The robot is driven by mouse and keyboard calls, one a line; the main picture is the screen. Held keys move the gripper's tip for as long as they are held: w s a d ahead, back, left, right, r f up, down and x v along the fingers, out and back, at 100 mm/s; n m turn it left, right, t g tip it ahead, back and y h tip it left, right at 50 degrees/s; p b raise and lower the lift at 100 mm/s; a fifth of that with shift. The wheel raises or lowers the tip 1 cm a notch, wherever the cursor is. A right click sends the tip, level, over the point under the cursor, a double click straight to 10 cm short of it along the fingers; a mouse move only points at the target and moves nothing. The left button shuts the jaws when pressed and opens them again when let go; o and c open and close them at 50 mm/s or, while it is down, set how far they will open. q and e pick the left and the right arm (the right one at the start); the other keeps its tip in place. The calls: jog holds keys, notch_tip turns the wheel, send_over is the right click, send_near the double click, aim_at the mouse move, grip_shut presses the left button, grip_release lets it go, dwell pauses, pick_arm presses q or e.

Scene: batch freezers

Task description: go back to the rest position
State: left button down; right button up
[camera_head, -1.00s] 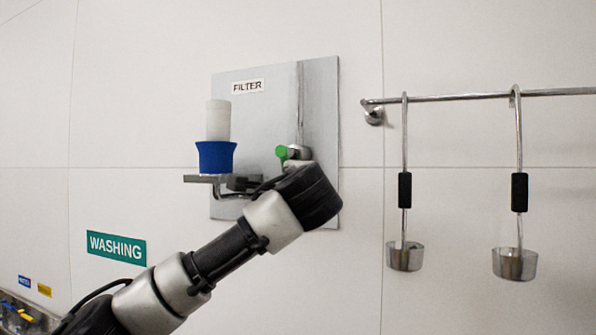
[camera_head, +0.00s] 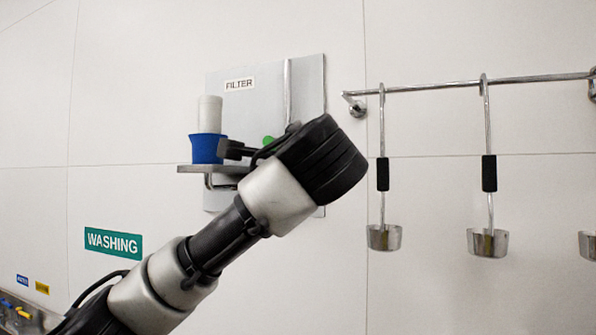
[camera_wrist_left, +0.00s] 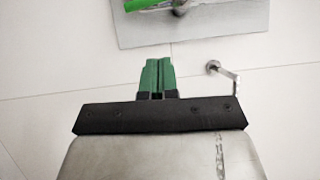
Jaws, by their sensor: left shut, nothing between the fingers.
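My left arm comes in from the lower left in the head view. Its dark wrist covers part of the grey filter panel, and the left gripper (camera_head: 228,149) appears small beside the blue cup, at its right. Whether they touch cannot be told. In the left wrist view the green fingers of the left gripper (camera_wrist_left: 158,76) are together with nothing between them, below the panel and clear of it. My right gripper is not in view.
The grey filter panel (camera_head: 265,90) is on the white wall. A blue cup (camera_head: 206,149) with a white cylinder (camera_head: 209,114) stands on a metal shelf (camera_head: 190,169). A green handle (camera_head: 268,140) is partly hidden. Ladles (camera_head: 487,240) hang from a rail (camera_head: 430,86) at right.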

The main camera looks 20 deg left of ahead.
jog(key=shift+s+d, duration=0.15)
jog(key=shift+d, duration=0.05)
